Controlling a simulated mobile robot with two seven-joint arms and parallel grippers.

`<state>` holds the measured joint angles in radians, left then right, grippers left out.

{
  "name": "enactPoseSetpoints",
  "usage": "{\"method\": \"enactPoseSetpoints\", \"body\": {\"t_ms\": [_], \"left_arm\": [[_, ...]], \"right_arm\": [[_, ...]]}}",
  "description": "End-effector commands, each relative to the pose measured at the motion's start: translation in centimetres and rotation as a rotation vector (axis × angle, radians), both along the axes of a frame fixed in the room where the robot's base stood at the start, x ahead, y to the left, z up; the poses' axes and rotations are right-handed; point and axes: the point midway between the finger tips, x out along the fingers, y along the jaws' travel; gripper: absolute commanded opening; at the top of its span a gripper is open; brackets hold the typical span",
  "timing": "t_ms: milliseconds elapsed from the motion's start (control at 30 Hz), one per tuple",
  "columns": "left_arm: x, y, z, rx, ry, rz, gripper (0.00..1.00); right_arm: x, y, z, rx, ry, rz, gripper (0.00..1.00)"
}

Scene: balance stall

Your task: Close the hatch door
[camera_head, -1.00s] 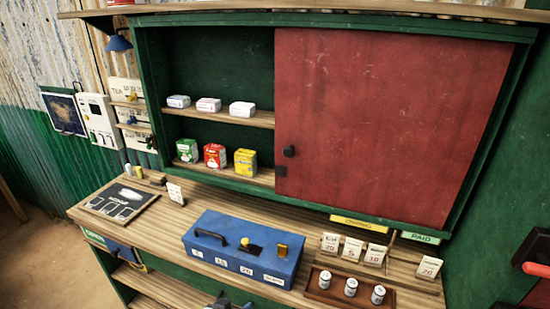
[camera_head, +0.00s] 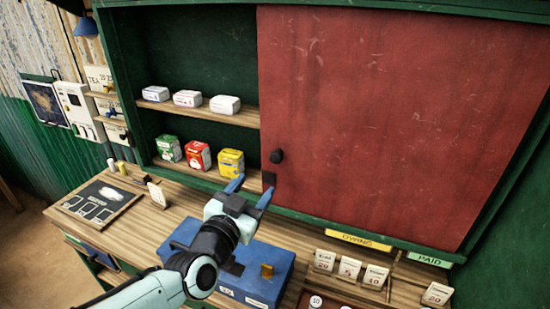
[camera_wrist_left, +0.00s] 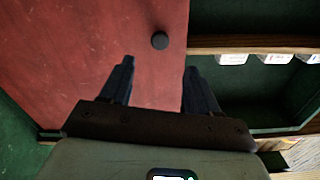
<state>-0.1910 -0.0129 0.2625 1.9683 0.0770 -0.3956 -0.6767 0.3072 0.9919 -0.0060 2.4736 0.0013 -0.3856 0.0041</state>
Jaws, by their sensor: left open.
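The red hatch door (camera_head: 400,120) covers the right part of the green cabinet. The left part of the cabinet stands uncovered. A dark round knob (camera_head: 277,156) sits near the door's left edge; the knob also shows in the left wrist view (camera_wrist_left: 160,40). My left gripper (camera_head: 250,186) is open and empty, just below and left of the knob. In the left wrist view the fingers (camera_wrist_left: 157,80) point toward the door edge, with the knob beyond the tips, apart from them. My right gripper is not in view.
White boxes (camera_head: 187,98) stand on the upper shelf and coloured boxes (camera_head: 198,155) on the lower one in the uncovered part. A blue cash box (camera_head: 278,267) lies under my left arm on the wooden counter (camera_head: 130,228). Price cards (camera_head: 350,268) stand at right.

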Motion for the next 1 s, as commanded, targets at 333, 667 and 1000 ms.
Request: {"method": "enactPoseSetpoints", "body": {"t_ms": [333, 667, 1000], "left_arm": [[6.8, -2.8, 0.4, -0.001, 0.000, -0.001, 0.61], [10.3, -4.3, 0.2, -0.001, -0.001, 0.000, 0.61], [10.5, -4.3, 0.0, -0.001, 0.000, 0.001, 0.58]], "right_arm": [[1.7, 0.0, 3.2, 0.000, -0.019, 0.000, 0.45], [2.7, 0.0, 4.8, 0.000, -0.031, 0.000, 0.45], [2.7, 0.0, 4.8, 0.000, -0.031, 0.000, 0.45]]}}
